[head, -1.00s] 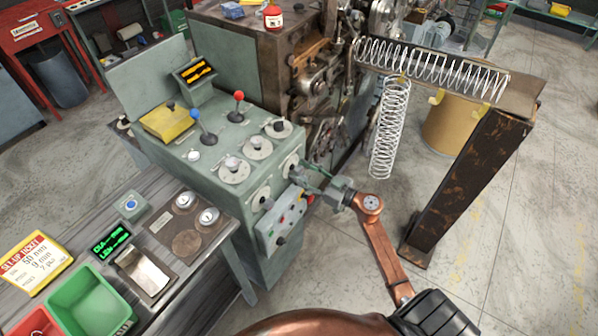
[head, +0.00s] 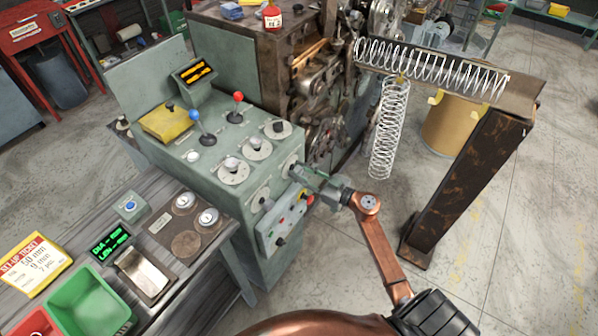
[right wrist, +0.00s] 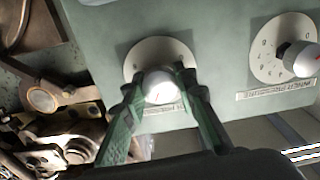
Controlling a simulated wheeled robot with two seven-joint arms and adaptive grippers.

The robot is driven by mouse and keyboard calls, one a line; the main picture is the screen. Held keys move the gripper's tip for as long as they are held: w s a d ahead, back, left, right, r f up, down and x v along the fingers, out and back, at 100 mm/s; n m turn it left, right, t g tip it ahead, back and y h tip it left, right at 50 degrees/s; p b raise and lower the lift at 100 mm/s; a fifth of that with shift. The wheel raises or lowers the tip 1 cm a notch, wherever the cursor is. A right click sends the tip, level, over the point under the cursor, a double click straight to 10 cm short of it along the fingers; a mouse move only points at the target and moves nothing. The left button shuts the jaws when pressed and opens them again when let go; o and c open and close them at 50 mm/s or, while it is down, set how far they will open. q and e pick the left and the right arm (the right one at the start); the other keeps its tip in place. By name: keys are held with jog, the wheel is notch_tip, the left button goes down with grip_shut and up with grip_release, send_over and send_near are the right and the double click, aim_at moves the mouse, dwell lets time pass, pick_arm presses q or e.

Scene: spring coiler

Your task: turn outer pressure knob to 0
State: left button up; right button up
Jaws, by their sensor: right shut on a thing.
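The knob in my right gripper has a pale round cap (right wrist: 160,90) and sits on a round dial plate (right wrist: 143,52) on the green machine's side face. My right gripper (right wrist: 158,88) has its two green fingers closed on either side of this knob. In the head view the right gripper (head: 300,172) reaches the knob at the far end of that face and mostly hides it. A second pale knob (right wrist: 300,59) with a numbered dial is to the right in the wrist view, with a label below it that I cannot read surely. My left gripper is out of view.
A small control box (head: 284,222) with buttons juts out below the knobs, close to my right gripper. Coiling machinery (head: 322,125) stands behind it. Bare floor lies between.

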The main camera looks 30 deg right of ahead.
jog(key=shift+r+n+p, duration=0.1)
jog(key=shift+n+p, duration=0.75)
jog(key=shift+n, duration=0.05)
jog(key=shift+n+p, duration=0.55)
jog(key=shift+n, duration=0.65)
jog(key=n, duration=0.3)
jog(key=shift+n, duration=0.4)
jog(key=n, duration=0.4)
jog(key=shift+f+b, duration=0.25)
jog(key=shift+b, duration=0.1)
jog(key=n+b, duration=0.1)
jog(key=n, duration=0.4)
jog(key=shift+b, duration=0.3)
jog(key=n+b, duration=0.2)
jog(key=n, duration=0.2)
jog(key=shift+f+n, duration=0.1)
jog(key=shift+n, duration=0.2)
jog(key=n+b, duration=0.3)
jog(key=n, duration=0.2)
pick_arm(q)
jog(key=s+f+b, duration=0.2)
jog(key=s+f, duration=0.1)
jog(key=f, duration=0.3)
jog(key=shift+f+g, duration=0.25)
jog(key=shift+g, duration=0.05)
pick_arm(e)
jog(key=shift+n, duration=1.7)
